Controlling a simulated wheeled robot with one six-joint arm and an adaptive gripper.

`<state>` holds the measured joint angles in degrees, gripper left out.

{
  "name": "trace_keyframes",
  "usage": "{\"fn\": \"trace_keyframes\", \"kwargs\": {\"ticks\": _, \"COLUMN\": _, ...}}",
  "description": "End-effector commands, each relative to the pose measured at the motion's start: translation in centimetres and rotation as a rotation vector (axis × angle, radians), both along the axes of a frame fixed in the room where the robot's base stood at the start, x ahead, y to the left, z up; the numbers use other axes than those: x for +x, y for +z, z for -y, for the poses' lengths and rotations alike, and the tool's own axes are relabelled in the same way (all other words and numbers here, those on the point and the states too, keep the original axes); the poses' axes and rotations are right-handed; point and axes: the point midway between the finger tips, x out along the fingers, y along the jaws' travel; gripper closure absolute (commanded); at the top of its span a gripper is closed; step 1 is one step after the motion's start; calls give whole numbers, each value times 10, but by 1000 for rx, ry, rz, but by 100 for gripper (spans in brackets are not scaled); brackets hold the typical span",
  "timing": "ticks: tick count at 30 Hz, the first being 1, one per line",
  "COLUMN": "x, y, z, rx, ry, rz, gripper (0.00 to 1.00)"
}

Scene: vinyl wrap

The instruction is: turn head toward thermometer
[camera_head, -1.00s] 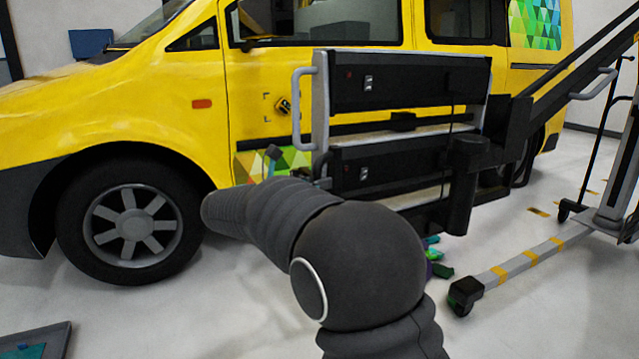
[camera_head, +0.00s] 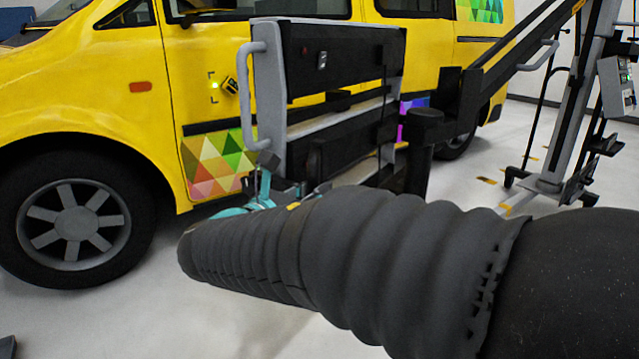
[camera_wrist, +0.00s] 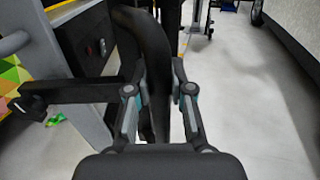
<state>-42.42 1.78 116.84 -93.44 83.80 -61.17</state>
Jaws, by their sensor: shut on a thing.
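A small yellow and black device (camera_head: 230,86) sits on the yellow van's front door (camera_head: 200,60), within dark corner marks and beside a small bright yellow-green spot. It may be the thermometer; it is too small to be sure. My gripper (camera_wrist: 158,100) shows in the wrist view with its two fingers shut on a dark, curved, upright thing (camera_wrist: 152,50) that I cannot name. In the head view my ribbed dark arm hides most of the gripper; only teal and dark parts show beyond it.
A black and grey rack (camera_head: 335,60) stands close in front of the van, just right of the device. The van's front wheel (camera_head: 72,225) is at left. A grey lift post (camera_head: 575,100) stands at right. Open floor (camera_wrist: 250,110) shows right of my gripper.

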Motion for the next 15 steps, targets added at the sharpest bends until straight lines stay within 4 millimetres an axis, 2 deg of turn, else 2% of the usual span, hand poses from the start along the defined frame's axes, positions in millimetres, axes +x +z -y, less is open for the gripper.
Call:
{"fn": "trace_keyframes", "kwargs": {"ticks": 6, "x": 0, "y": 0, "z": -2, "rx": 0, "ry": 3, "rz": 0, "gripper": 100}}
{"fn": "trace_keyframes", "kwargs": {"ticks": 7, "x": 0, "y": 0, "z": -2, "rx": 0, "ry": 3, "rz": 0, "gripper": 71}}
{"fn": "trace_keyframes", "kwargs": {"ticks": 9, "x": 0, "y": 0, "z": -1, "rx": 0, "ry": 2, "rz": 0, "gripper": 54}}
{"fn": "trace_keyframes", "kwargs": {"ticks": 15, "x": 1, "y": 0, "z": 2, "rx": 0, "ry": -3, "rz": 0, "gripper": 52}}
